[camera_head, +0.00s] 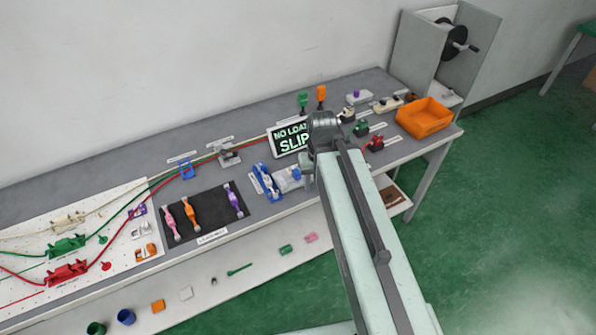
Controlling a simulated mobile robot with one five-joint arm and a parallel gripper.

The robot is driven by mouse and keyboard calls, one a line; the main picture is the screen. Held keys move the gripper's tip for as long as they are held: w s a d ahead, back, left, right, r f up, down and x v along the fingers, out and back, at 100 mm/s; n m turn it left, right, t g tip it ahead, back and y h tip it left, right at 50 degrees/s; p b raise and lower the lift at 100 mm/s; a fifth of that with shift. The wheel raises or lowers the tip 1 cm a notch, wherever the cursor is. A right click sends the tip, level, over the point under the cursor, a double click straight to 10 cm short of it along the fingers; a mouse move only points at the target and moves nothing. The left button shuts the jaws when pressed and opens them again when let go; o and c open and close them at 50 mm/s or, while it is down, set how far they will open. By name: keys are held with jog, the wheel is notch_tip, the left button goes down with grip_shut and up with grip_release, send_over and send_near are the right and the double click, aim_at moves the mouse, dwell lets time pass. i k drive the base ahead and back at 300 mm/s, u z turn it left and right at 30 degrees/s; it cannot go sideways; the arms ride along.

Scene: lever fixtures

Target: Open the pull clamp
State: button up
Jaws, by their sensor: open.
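My arm comes in from the bottom right, and its dark grey end, with my gripper (322,128), is over the bench's right half. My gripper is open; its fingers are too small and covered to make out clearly. I cannot tell for sure which fixture is the pull clamp. Small lever fixtures near the arm's end include a red one (375,144), a green one (361,129) and a cream one (388,104). A blue fixture (267,183) and a pale grey one with a blue part (287,181) lie left of my arm. No contact with any fixture is clear.
An orange bin (424,118) stands at the bench's right end. A black sign (289,137) stands behind the arm's end. Pink, orange and purple straps lie on a black mat (206,216). A white cable board (72,250) is at left. The lower shelf (210,293) holds loose parts.

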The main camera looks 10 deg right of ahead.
aim_at(263, 168)
jog(key=u, duration=3.5)
jog(key=i, duration=0.5)
jog(key=z, duration=1.7)
